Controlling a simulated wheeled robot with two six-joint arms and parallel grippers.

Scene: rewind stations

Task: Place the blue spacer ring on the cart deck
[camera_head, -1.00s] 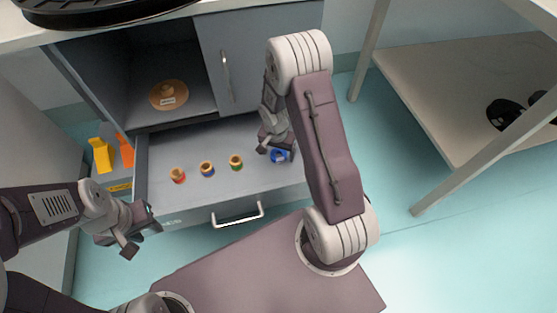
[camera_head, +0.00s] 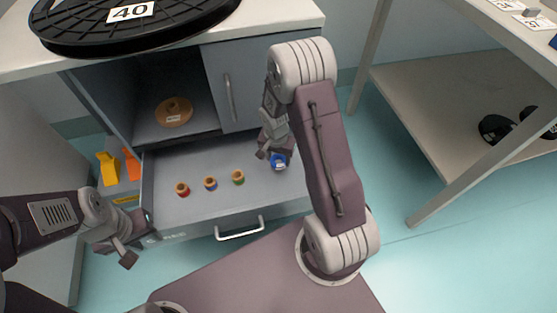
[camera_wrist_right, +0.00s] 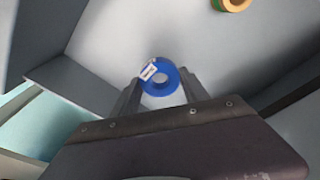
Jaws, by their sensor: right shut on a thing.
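The blue spacer ring (camera_head: 279,161) is at the right end of the open drawer in the head view, with a white label on it. It also shows in the right wrist view (camera_wrist_right: 160,79). My right gripper (camera_head: 270,154) reaches down into the drawer, its fingers on either side of the ring and shut on it. Whether the ring is clear of the drawer floor I cannot tell. My left gripper (camera_head: 139,244) is open and empty by the drawer's front left corner. I cannot make out which surface is the cart deck.
Red-, blue- and green-banded spools (camera_head: 182,189) stand in the drawer (camera_head: 200,212). An orange disc (camera_head: 173,112) lies in the cabinet above. A black reel (camera_head: 130,30) marked 40 rests on top. A shelved table (camera_head: 440,85) stands right; floor between is clear.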

